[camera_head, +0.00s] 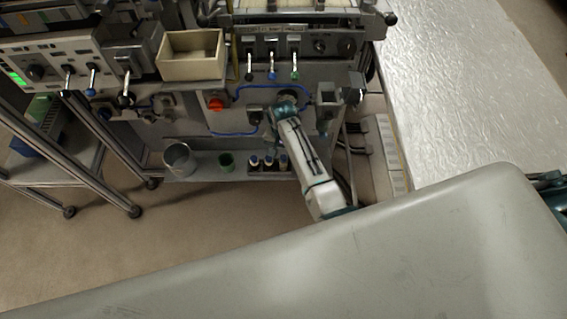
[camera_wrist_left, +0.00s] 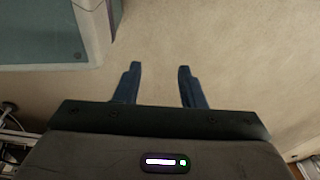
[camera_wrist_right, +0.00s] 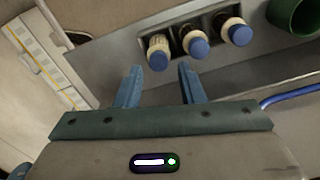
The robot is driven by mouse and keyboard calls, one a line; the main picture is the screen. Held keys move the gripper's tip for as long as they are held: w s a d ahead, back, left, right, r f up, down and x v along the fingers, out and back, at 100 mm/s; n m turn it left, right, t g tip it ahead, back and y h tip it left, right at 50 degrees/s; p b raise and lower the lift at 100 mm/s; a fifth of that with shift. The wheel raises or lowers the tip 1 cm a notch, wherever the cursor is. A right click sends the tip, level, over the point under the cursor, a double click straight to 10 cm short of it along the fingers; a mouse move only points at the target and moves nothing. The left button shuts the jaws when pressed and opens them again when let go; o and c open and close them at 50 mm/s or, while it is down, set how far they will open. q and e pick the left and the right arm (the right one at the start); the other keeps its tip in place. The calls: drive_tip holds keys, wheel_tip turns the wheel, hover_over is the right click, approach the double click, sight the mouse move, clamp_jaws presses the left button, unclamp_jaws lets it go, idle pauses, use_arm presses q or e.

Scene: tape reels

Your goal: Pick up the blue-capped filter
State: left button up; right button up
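Several slim filters with blue caps, three in view, stand in a row in a dark holder. In the right wrist view they are the left filter (camera_wrist_right: 158,50), the middle filter (camera_wrist_right: 194,41) and the right filter (camera_wrist_right: 233,30). In the head view the same row (camera_head: 269,162) stands on the lower shelf. My right gripper (camera_wrist_right: 160,70) is open and empty, its fingertips just short of the left filter. In the head view my right arm reaches down among the panels, and its fingers are hard to make out. My left gripper (camera_wrist_left: 160,68) is open and empty over bare floor.
A green cup (camera_head: 226,161) and a metal beaker (camera_head: 179,159) stand left of the filters. A blue hose (camera_head: 236,134) runs along the panel above. A beige bin (camera_head: 193,55) sits higher up. A pale table (camera_head: 470,90) is at right.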

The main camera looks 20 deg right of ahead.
sight(284, 157)
drive_tip(key=f, duration=0.4)
drive_tip(key=shift+d+f, duration=0.15)
drive_tip(key=shift+d, duration=0.05)
drive_tip(key=shift+w+f, duration=0.1)
drive_tip(key=shift+f, duration=0.55)
drive_tip(key=shift+c, duration=0.6)
use_arm(q)
drive_tip(key=shift+w+d+r, duration=0.1)
drive_tip(key=shift+w+r, duration=0.45)
drive_tip(key=shift+r, duration=0.05)
use_arm(e)
drive_tip(key=c, duration=0.5)
